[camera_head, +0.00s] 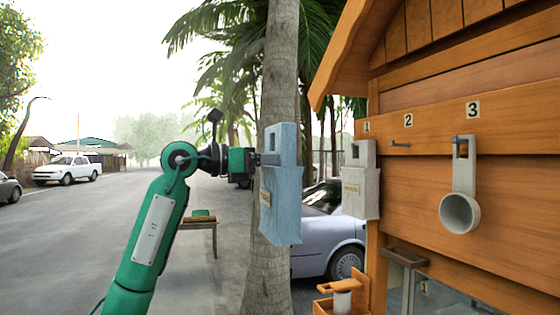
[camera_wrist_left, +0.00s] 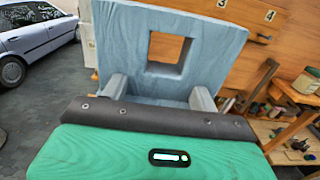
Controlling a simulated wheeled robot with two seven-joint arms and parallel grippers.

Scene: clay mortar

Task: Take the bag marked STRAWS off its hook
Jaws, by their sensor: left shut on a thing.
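A blue bag (camera_head: 281,200) with a square hole in its upper tab hangs in my left gripper (camera_head: 262,158). It is clear of the wooden wall, left of the hooks in the head view. In the left wrist view the blue bag (camera_wrist_left: 205,38) fills the space ahead of the jaws (camera_wrist_left: 158,93), with a finger at each side. Its small tag is too small to read. Hook 2 (camera_head: 400,144) is empty. A pale bag (camera_head: 360,185) hangs under number 1, its tag also unreadable. My right gripper is not in view.
A white cup with a long flat handle (camera_head: 461,212) hangs on the hook under number 3. The wooden stall wall (camera_head: 430,170) fills the right side. A palm trunk (camera_head: 280,80) and a parked car (camera_head: 318,240) stand behind the blue bag. The paved street at left is open.

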